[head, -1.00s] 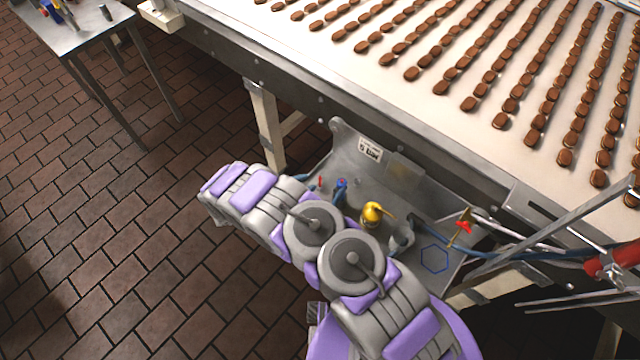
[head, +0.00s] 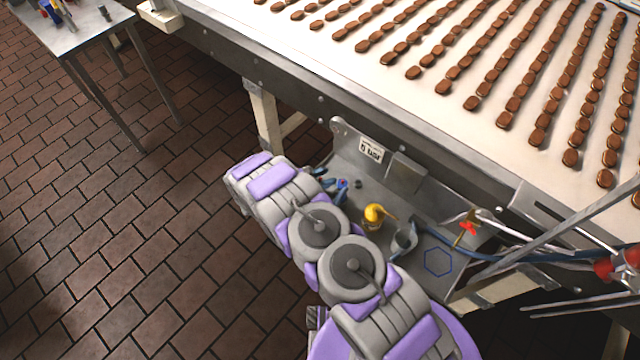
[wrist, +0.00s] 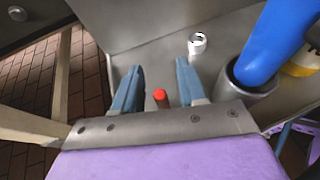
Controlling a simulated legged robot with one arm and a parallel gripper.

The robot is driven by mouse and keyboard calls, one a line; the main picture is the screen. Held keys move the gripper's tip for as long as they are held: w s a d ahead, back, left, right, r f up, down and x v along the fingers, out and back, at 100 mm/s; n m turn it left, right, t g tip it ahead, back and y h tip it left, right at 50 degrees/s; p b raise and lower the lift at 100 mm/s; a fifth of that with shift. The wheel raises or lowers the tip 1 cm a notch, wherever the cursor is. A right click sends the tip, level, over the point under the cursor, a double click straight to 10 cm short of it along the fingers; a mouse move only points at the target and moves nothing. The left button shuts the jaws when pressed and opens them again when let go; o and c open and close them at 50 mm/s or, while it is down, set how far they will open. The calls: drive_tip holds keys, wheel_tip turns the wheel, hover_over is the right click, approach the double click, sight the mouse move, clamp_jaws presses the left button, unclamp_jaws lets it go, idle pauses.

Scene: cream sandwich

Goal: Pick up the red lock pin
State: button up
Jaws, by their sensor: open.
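The red lock pin (wrist: 160,97) shows in the wrist view as a small red-topped pin between the two blue-grey fingers of my gripper (wrist: 158,66). The fingers are open, one on each side of it, with visible gaps. The wrist view does not show clearly how far the fingertips are above the tray. In the head view my gripper (head: 322,176) is at the left end of the metal tray (head: 395,205) under the conveyor, and I cannot make out the pin there.
A blue handle (wrist: 262,45) stands in a grey cup (wrist: 250,80) close to the right finger. A small metal cylinder (wrist: 197,43) stands beyond the fingertips. A yellow oil can (head: 373,215) sits further right. The conveyor (head: 300,65) with chocolate biscuits overhangs the tray's back.

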drive_tip(key=shift+c, duration=0.2)
clamp_jaws()
idle(0.3)
